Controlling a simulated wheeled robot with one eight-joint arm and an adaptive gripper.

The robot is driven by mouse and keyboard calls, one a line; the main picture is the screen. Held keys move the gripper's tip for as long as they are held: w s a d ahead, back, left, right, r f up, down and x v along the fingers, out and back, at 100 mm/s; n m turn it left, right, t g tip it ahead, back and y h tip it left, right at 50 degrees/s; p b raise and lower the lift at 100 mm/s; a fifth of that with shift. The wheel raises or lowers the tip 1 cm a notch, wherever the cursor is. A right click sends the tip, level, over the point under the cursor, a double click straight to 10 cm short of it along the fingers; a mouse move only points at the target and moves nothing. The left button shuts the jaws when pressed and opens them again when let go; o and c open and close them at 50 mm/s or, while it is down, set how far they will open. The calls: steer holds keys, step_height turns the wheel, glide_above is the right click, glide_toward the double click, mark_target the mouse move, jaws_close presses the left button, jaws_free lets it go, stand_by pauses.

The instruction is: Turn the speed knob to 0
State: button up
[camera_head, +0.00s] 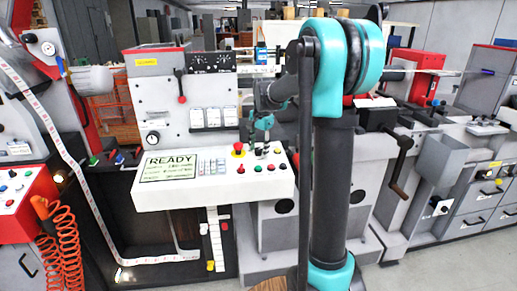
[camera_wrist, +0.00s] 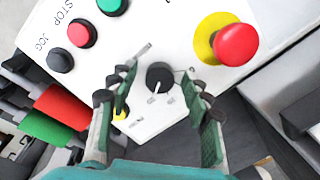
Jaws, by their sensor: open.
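The speed knob (camera_wrist: 160,75) is a round black dial with a white pointer line on the white control panel. In the wrist view its pointer aims down and slightly left; the scale marks around it are too blurred to read. My gripper (camera_wrist: 161,86) is open, with one green-padded finger on each side of the knob in this view. I see no clear contact, and the height gap is hard to judge. In the head view my gripper (camera_head: 263,128) hangs over the right part of the control panel (camera_head: 215,192), where the knob cannot be made out clearly.
A red emergency stop button (camera_wrist: 235,44) on a yellow ring stands close to the right finger. A red STOP button (camera_wrist: 82,33) and a black JOG button (camera_wrist: 60,61) lie to the left. A READY screen (camera_head: 168,166) is on the panel's left part.

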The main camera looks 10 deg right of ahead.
steer(key=shift+c, duration=0.5)
jaws_close()
